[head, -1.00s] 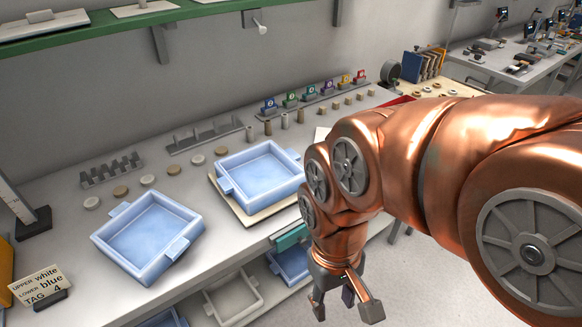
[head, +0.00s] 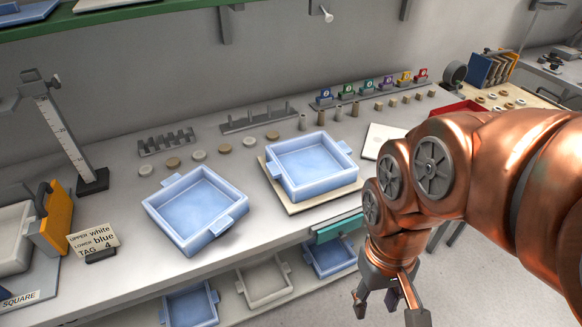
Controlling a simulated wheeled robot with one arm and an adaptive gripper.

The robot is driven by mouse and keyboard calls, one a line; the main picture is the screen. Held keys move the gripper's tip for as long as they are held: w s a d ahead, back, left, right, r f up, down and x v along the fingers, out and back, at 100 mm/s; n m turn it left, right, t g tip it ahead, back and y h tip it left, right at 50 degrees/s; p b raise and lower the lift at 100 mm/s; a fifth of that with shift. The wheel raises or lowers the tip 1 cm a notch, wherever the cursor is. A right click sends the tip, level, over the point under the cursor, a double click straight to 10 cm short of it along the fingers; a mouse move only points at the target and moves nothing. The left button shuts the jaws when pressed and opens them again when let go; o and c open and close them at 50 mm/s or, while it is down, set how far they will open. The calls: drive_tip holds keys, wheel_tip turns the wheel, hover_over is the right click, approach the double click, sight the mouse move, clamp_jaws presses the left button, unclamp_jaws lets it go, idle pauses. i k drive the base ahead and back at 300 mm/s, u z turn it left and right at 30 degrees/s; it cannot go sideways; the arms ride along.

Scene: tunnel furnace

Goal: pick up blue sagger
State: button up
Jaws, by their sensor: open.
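One blue sagger (head: 197,212), a square tray with two side handles, sits at an angle on the grey bench (head: 130,266). A second blue sagger (head: 312,168) rests on a pale square board (head: 322,203) to its right. Two more blue saggers show on the shelf below, one at the lower left (head: 190,307) and one at the right (head: 330,256). My gripper (head: 388,300) hangs open and empty, pointing down, at the lower right in front of the bench edge. It is apart from every sagger.
A white sagger (head: 264,284) lies between the lower blue ones. A sign (head: 93,241) reads upper white, lower blue, tag 4. A height gauge (head: 62,130) stands at the left. Small discs, pegs and coloured tags (head: 369,86) line the back.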

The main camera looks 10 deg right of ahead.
sight(194, 209)
drive_tip(key=u, duration=0.3)
drive_tip(key=k, duration=1)
drive_tip(key=u, duration=1.65)
drive_tip(key=i, duration=1.15)
drive_tip(key=z, duration=0.2)
